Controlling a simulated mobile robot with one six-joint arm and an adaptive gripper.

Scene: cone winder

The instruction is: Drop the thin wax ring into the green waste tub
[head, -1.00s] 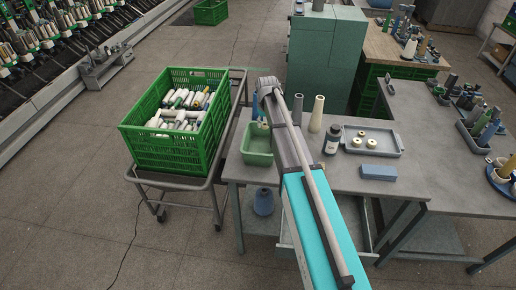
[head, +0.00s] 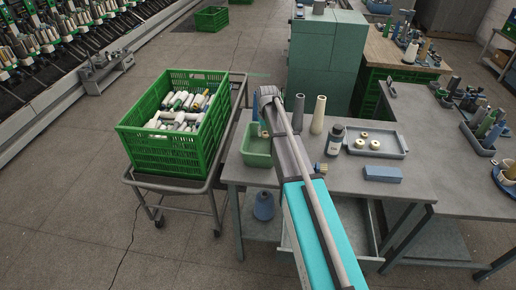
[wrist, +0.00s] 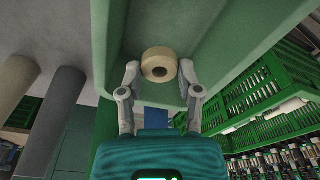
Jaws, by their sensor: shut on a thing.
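A cream wax ring (wrist: 160,65) sits between the two fingertips of my gripper (wrist: 160,82), its hole facing the wrist camera. My gripper is shut on it. In the head view the forearm hides most of my gripper, at the green waste tub (head: 257,158) on the left end of the grey bench. A small pale spot by the tub's far rim may be the ring. In the wrist view the tub's green wall (wrist: 235,40) rises around and behind the ring. I cannot tell how far the ring is above the tub floor.
A grey tray (head: 392,146) with cream rings, a dark bottle (head: 335,140), a blue block (head: 382,174) and a brush (head: 321,168) are on the bench. Two cones (head: 318,114) stand behind my arm. A green crate (head: 160,150) of bobbins is on a cart at left.

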